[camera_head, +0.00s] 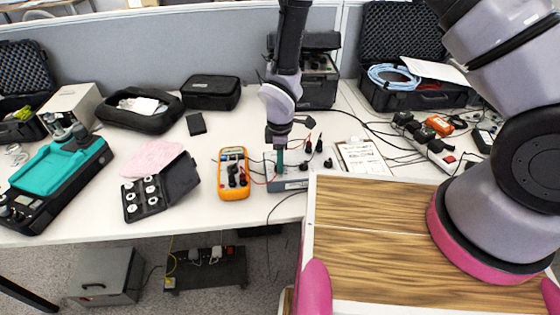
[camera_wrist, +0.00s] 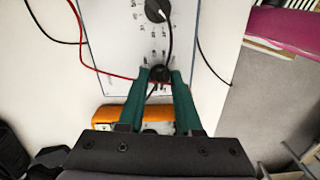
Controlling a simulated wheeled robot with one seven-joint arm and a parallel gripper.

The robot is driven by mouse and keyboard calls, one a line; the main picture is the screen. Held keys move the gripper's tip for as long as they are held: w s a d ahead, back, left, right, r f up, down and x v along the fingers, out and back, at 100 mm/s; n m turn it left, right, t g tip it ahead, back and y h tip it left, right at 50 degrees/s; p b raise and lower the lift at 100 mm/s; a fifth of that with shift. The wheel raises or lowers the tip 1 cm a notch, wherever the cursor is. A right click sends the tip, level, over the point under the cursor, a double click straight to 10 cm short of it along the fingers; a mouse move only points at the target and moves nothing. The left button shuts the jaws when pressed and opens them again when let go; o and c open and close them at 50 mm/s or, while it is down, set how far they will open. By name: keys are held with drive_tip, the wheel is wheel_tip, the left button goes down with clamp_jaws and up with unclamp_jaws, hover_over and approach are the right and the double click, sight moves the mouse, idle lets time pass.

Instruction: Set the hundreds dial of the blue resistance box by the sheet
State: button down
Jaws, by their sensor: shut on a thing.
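The blue resistance box (camera_head: 290,186) lies on the white bench, with a blue-grey front edge and a pale top. Its white panel (camera_wrist: 112,45) fills the upper middle of the wrist view, with printed marks and a black dial (camera_wrist: 157,11) at the top. My gripper (camera_wrist: 161,76) points down at the panel, its green fingers shut on a black knob (camera_wrist: 160,72) near the panel's lower edge. My gripper also shows over the box in the head view (camera_head: 280,165). The dial labels are too small to read. The sheet (camera_head: 362,157) lies on a clipboard right of the box.
An orange multimeter (camera_head: 233,173) stands left of the box, and its orange body also shows in the wrist view (camera_wrist: 118,114). Red and black leads cross the panel and bench. A black weight case (camera_head: 160,189) lies further left. Black cases (camera_head: 415,95) stand behind at right.

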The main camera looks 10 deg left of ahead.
drive_tip(key=m, duration=0.7)
drive_tip(key=shift+s, duration=0.15)
drive_tip(key=m, duration=0.6)
drive_tip(key=shift+a, duration=0.1)
drive_tip(key=shift+m, duration=0.4)
drive_tip(key=c, duration=0.6)
unclamp_jaws()
wheel_tip(320, 180, up, 11)
